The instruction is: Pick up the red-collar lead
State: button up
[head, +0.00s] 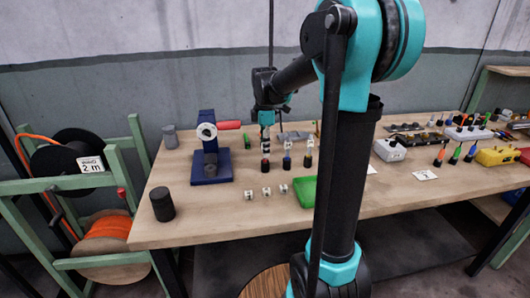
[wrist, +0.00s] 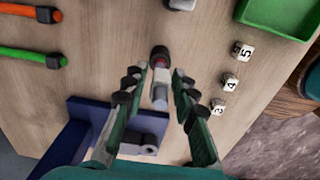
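The red-collar lead (wrist: 160,57) stands upright on the wooden table, with a dark end, a red band and a pale body. In the head view the lead (head: 265,163) is directly below my gripper (head: 265,117). In the wrist view my gripper (wrist: 161,72) is open, one finger on each side of the lead's pale body. A small gap seems to show on both sides. In the head view a blue-collar lead (head: 287,160) and an orange-collar lead (head: 308,158) stand to its right.
A blue stand (head: 210,168) is close on the left. White numbered cubes (head: 266,191) and a green tray (head: 304,191) lie nearer the front edge. A dark cylinder (head: 162,204) stands at front left. Orange (wrist: 30,11) and green (wrist: 25,55) rods lie behind.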

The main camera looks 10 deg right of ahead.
grip_shut()
jog(key=shift+r, duration=0.1)
